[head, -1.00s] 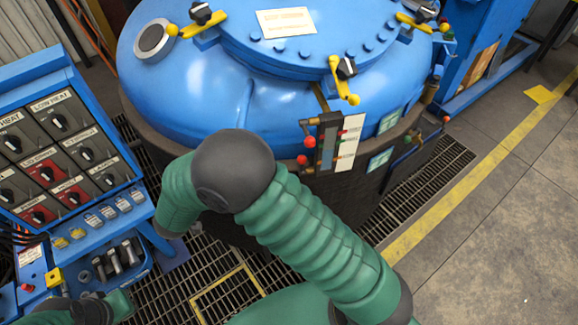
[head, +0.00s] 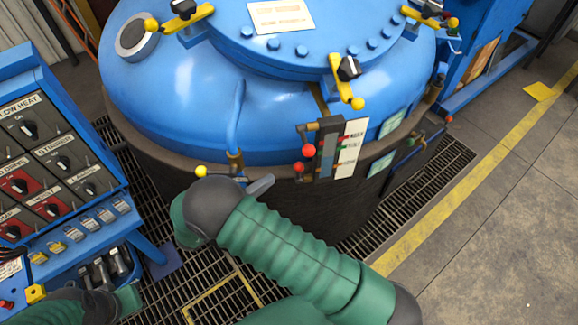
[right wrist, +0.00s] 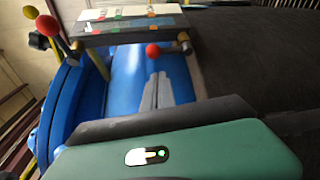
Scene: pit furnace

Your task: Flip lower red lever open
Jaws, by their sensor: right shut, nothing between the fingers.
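The lower red lever's ball knob (head: 298,167) sits at the furnace rim, beside the gauge panel. The upper red knob (head: 308,150) is just above it. My right gripper (head: 264,184) is shut and empty, left of and slightly below the lower knob, apart from it in the picture. In the right wrist view the shut fingers (right wrist: 156,92) point toward the lower red knob (right wrist: 152,50), with a small gap in the picture. The other red knob (right wrist: 47,25) is at far left there. My left arm shows at bottom left; its fingertips cannot be made out.
The blue furnace lid (head: 190,80) with yellow clamps (head: 342,82) fills the back. A yellow-knobbed lever (head: 201,171) stands just behind my right wrist. A blue control console (head: 100,215) is at left. The floor at right (head: 490,230) is clear.

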